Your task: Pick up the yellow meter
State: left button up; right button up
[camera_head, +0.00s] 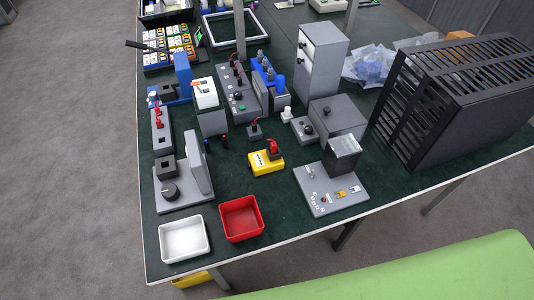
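The yellow meter (264,165) is a small boxy yellow device lying near the middle of the dark green table (305,213). A red piece (273,150) with a dark part rises from its right half, and small dark markings show on its front left. It stands behind the red tray, to the left of a grey panel with small knobs. Nothing appears to cover it from this view. Neither of my grippers is in the head view.
A red tray (241,233) and a white tray (165,247) sit at the front left edge. A grey knobbed panel (317,202) is right of the meter. A large black slatted housing (398,108) fills the right. Grey instruments (207,120) crowd behind. Table around the meter's front is clear.

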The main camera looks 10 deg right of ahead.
aim_at(262, 162)
jog(key=k+j+z, duration=0.25)
jog(key=j+z, duration=0.25)
jog(key=j, duration=0.15)
jog(key=i+j+z, duration=0.1)
jog(key=j+z, duration=0.15)
jog(key=j, duration=0.15)
jog(key=i+l+u, duration=0.15)
jog(key=l+u, duration=0.2)
jog(key=l, duration=0.2)
jog(key=l+u, duration=0.35)
jog(key=l, duration=0.2)
jog(key=l+u, duration=0.3)
jog(key=l, duration=0.3)
